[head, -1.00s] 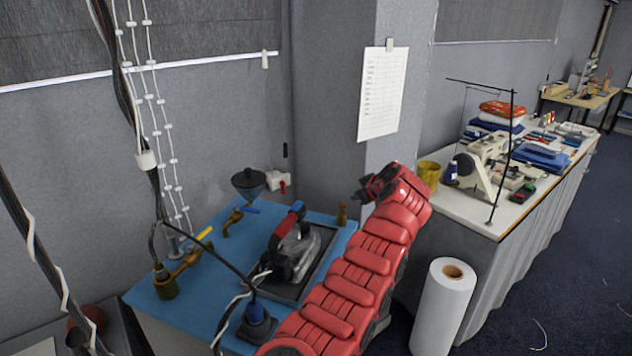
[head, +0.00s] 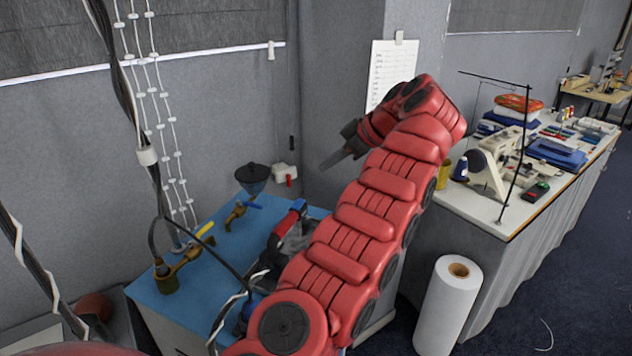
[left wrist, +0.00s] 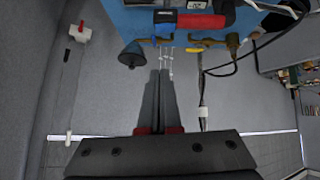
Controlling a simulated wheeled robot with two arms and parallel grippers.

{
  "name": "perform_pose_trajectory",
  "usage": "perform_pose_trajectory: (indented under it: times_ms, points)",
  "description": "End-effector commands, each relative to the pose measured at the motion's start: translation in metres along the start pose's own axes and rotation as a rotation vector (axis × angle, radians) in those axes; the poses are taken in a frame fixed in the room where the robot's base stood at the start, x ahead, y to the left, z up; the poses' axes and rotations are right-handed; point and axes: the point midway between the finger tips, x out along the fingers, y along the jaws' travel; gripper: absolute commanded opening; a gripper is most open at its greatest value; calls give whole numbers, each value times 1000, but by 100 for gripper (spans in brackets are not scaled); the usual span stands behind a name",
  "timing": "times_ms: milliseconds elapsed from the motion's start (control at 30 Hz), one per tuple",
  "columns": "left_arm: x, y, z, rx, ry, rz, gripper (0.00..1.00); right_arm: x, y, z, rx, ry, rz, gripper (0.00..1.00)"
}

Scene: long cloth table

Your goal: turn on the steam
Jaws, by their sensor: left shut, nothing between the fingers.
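A brass valve with a yellow lever (head: 205,230) stands at the left of the blue-topped table (head: 150,300). A second brass valve with a blue lever (head: 252,205) stands behind it, next to a dark funnel (head: 252,177). The yellow lever shows in the left wrist view too (left wrist: 198,43). The iron (head: 285,235), with its red and blue handle, is partly hidden by my left arm. My left gripper (head: 325,166) is shut and empty, in the air right of the funnel, apart from both valves. Its fingers (left wrist: 160,75) lie together in the left wrist view. My right gripper is not in view.
A white box with a red part (head: 286,174) is on the wall behind the table. A dark hose (head: 155,190) and cords hang at the left. A white roll (head: 445,305) and a cloth-covered sewing table (head: 470,215) stand at the right.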

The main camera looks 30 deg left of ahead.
Motion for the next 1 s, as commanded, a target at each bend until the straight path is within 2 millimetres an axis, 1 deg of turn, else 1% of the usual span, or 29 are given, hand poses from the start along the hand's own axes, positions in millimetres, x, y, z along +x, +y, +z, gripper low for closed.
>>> perform_pose_trajectory:
  times_ms: [33,233,300,400,467,567,700,800,1000]
  points:
    - [10,-1,4,-1,0,-2,0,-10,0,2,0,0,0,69]
    - [51,-2,7,-1,-1,-4,0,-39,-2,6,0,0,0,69]
    - [56,0,1,-3,-2,-3,0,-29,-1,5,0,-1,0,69]
    - [71,0,1,-1,-1,-2,0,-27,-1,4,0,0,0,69]
    - [78,0,-1,-1,-1,-2,0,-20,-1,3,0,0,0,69]
    - [95,0,-1,0,0,-3,0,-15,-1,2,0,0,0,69]
    - [106,0,12,4,0,-3,0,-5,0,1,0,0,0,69]
    - [112,0,18,1,0,0,0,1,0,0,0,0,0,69]
    - [121,0,28,1,0,0,0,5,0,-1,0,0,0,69]
